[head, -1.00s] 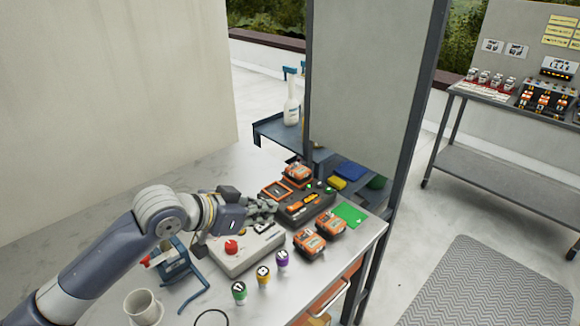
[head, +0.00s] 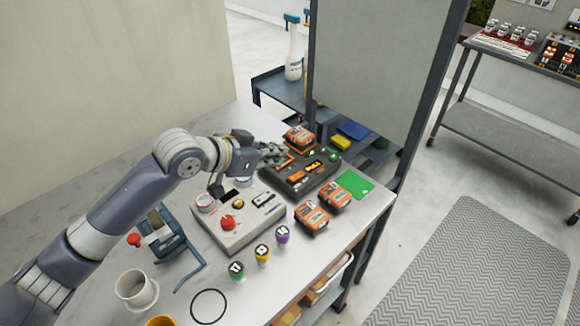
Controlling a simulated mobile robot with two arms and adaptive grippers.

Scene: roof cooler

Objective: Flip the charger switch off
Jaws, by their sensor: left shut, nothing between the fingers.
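The charger (head: 325,164) is a dark box on the far right part of the metal table. It carries orange-and-black battery packs and bays, and green lights show on its top. I cannot make out its switch; the gripper covers part of the charger's left side. My left gripper (head: 284,154) is shut and empty, at the charger's left edge in the picture. I cannot tell whether it touches the charger. My right gripper is not in view.
A grey control box (head: 238,232) with a red knob stands in front of the charger. Two battery packs (head: 312,217) and a green card (head: 354,186) lie to the right. Numbered knobs (head: 262,254), a blue clamp-like tool (head: 165,236) and a white cup (head: 136,290) stand nearer.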

